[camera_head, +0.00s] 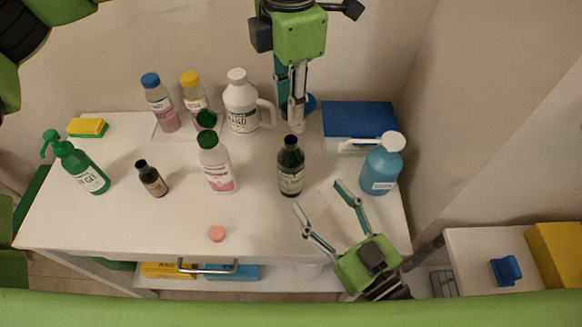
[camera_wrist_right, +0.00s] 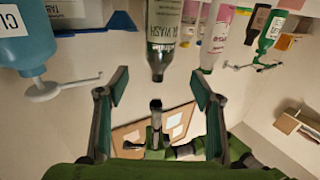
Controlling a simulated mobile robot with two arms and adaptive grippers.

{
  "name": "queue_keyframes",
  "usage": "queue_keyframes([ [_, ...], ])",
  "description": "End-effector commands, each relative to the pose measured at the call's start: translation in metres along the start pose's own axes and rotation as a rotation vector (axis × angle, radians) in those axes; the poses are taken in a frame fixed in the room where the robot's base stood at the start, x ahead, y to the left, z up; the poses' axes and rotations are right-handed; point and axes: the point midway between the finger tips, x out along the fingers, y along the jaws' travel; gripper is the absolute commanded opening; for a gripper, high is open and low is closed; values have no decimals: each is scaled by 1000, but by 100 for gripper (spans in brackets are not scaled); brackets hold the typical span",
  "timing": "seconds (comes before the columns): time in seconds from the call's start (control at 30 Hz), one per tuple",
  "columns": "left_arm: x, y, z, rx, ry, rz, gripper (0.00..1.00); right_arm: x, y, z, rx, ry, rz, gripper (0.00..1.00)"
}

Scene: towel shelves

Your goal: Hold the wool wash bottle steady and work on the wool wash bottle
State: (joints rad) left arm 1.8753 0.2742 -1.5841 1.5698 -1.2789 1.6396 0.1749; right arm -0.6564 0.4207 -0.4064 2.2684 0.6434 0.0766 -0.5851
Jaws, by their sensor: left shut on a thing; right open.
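The wool wash bottle (camera_head: 291,172) is dark green with a pale label and stands upright on the white table. In the right wrist view (camera_wrist_right: 172,32) it appears upside down, its label reading "WASH". My left gripper (camera_head: 298,128) points down just behind and above the bottle top. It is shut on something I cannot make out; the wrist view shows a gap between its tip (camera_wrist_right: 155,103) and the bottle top. My right gripper (camera_head: 325,210) is open and empty in front of the bottle, fingers pointing toward it. Its fingers frame the bottle top in the wrist view (camera_wrist_right: 157,95).
A blue pump bottle (camera_head: 380,172) stands right of the wool wash bottle, and a pink-and-white bottle (camera_head: 217,170) left. A white jug (camera_head: 240,105), blue box (camera_head: 358,120), small brown bottle (camera_head: 152,180) and green pump bottle (camera_head: 85,172) surround them. A pink disc (camera_head: 216,233) lies at front.

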Motion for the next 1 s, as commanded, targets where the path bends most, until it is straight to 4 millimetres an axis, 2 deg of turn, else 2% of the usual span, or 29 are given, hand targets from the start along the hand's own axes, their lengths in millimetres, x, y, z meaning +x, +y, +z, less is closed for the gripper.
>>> queue_keyframes([
  [0.17, 0, 0, 0, 0, 0, 0, 17, 3, 0, 0, 0, 0, 1, 60],
  [0.27, 0, 0, 0, 0, 0, 0, 17, 11, 1, 0, 0, 2, 3, 60],
  [0.7, 0, 0, 0, 1, 0, 0, 17, 90, 1, -1, 2, 3, 2, 60],
  [0.83, 0, 0, 0, 1, 0, 0, 17, 107, 1, 0, 0, 1, 2, 60],
  [1.0, 0, 0, 0, 1, 0, 0, 17, 118, 0, 0, 0, 0, 1, 60],
])
